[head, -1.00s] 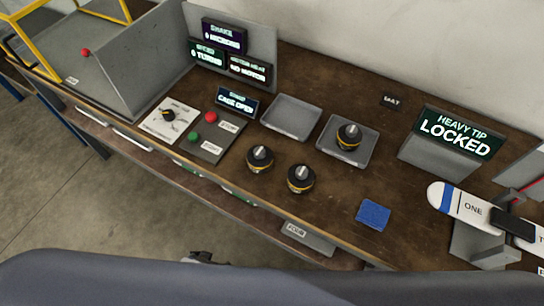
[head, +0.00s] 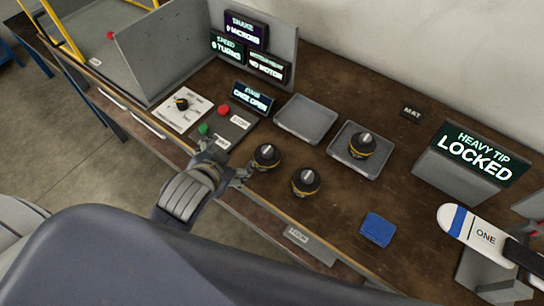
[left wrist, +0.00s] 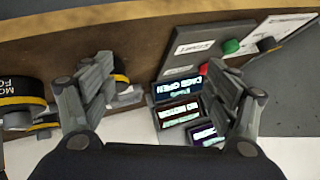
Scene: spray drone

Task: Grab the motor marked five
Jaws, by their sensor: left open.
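Three black motors with yellow bands and silver shafts show in the head view. One motor (head: 267,157) stands near the bench's front edge, another motor (head: 306,182) stands to its right, and a third motor (head: 362,145) stands on a grey tray (head: 340,164). No number is readable on them there. My left gripper (head: 230,166) is open and empty at the front edge, just left of the nearest motor. In the left wrist view, a motor (left wrist: 20,92) at the left edge has a cut-off label starting "MO" and "FO". Another is partly hidden behind the left finger. My right gripper is out of view.
An empty tray (head: 306,119) lies behind the motors. A button panel (head: 222,130) and "CAGE OPEN" display (head: 253,97) are close to my left gripper. A blue pad (head: 378,229), a "LOCKED" sign (head: 472,157) and a balance arm marked ONE (head: 470,230) are at right.

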